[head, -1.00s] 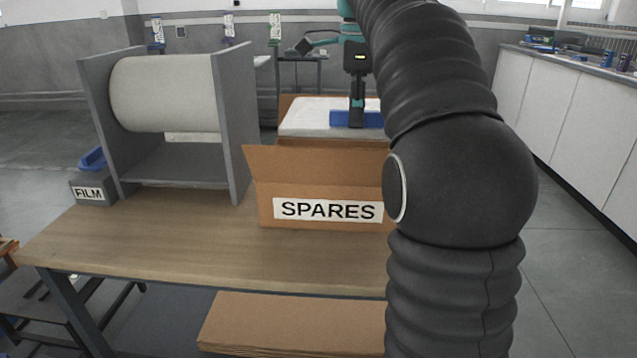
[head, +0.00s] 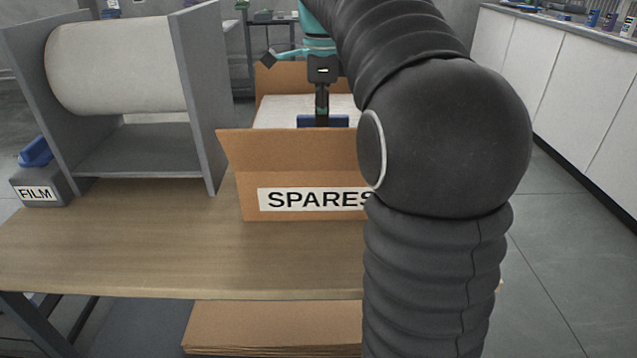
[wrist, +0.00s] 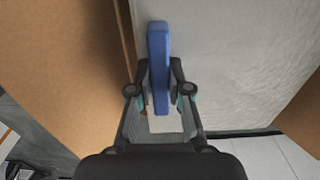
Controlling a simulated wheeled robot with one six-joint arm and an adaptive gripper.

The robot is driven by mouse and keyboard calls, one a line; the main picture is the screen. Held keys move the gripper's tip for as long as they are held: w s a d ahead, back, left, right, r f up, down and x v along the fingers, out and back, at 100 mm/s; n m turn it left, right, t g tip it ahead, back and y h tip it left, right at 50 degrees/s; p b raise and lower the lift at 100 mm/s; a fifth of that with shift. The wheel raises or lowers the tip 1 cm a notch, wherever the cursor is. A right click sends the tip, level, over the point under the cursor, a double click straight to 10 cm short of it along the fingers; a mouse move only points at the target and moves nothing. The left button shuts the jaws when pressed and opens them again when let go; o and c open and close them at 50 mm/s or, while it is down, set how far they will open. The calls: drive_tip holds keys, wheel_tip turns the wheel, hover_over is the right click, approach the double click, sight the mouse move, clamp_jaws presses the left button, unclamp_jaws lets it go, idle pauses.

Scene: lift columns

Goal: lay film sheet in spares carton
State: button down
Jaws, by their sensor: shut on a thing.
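My gripper (head: 322,112) is shut on a blue bar (wrist: 159,65), which also shows in the head view (head: 335,121). A wide pale, slightly rippled sheet (wrist: 245,60), apparently the film sheet, spreads below and around the bar. It also shows as a white surface (head: 280,112) behind the front flap of the spares carton (head: 240,175). The carton is brown, with raised flaps and a SPARES label. In the wrist view, brown carton board (wrist: 55,70) flanks the sheet. I cannot tell whether the sheet touches the carton inside. My arm hides the carton's right part.
The carton stands on a wooden table (head: 120,250). A large white roll (head: 115,68) sits in a grey stand left of it. A grey FILM block (head: 40,190) with a blue piece on top is at the far left. Flat cardboard (head: 270,325) lies below the table.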

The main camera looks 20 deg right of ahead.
wheel_tip(320, 180, down, 14)
drive_tip(key=shift+s+r+b, duration=0.1)
drive_tip(key=shift+r+b, duration=0.1)
drive_tip(key=shift+b, duration=0.75)
drive_tip(key=shift+f+b, duration=0.3)
drive_tip(key=shift+f, duration=0.35)
drive_tip(key=c, duration=1.1)
unclamp_jaws()
wheel_tip(320, 180, up, 13)
drive_tip(key=shift+r+p, duration=0.15)
drive_tip(key=shift+p, duration=1.1)
